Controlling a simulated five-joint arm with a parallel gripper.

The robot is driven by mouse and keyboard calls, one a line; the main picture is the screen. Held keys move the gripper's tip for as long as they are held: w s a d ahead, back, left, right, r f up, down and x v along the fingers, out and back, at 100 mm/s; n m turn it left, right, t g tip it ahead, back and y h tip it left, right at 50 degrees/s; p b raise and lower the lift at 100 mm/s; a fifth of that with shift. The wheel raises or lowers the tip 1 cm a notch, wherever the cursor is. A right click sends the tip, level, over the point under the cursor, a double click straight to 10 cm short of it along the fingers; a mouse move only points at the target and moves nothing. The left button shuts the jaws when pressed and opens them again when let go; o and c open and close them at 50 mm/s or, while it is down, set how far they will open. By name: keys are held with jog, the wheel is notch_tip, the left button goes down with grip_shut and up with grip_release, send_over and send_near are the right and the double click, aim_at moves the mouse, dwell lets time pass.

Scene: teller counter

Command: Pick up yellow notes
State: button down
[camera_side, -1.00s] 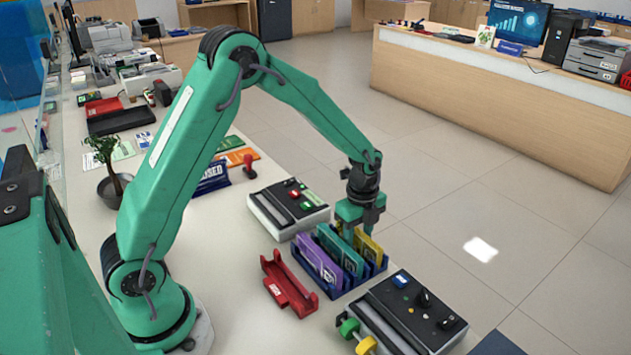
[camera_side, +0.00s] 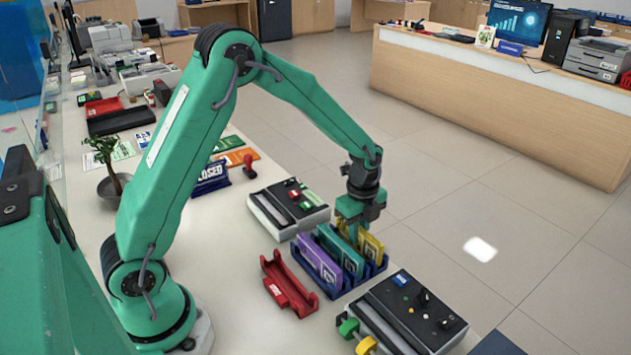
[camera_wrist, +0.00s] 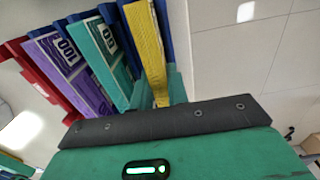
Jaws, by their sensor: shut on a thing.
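The yellow notes (camera_side: 373,247) stand upright at the right end of a blue slotted rack (camera_side: 381,269). My gripper (camera_side: 358,232) comes down from above and is shut on the yellow notes; the side view partly hides the far finger. In the wrist view the yellow notes (camera_wrist: 145,42) stand edge-on at the jaws, with their lower part still between blue rack dividers. Teal notes (camera_side: 343,250) stand in the middle of the rack and purple notes (camera_side: 319,266) at its left.
A red tray (camera_side: 287,287) lies left of the rack. A grey device with red buttons (camera_side: 287,208) is behind, and a dark control box (camera_side: 405,315) is in front. A potted plant (camera_side: 112,180) and a closed sign (camera_side: 210,177) stand farther left.

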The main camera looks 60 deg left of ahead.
jog(key=r, duration=0.3)
jog(key=shift+s+d+r, duration=0.15)
jog(key=shift+d+r, duration=0.1)
jog(key=shift+d, duration=0.05)
jog(key=s+d+r, duration=0.6)
jog(key=d, duration=0.3)
jog(key=shift+d+r, duration=0.15)
jog(key=shift+r, duration=0.1)
jog(key=a, duration=1)
jog(key=w+a, duration=0.1)
jog(key=a, duration=0.5)
jog(key=shift+a+f, duration=0.1)
jog(key=shift+f, duration=0.2)
jog(key=s+a, duration=0.3)
jog(key=a, duration=0.4)
jog(key=s+a, duration=0.2)
jog(key=a, duration=0.6)
jog(key=shift+s+a+f, duration=0.15)
jog(key=shift+s+f, duration=0.15)
jog(key=shift+s, duration=0.1)
jog(key=shift+f, duration=0.1)
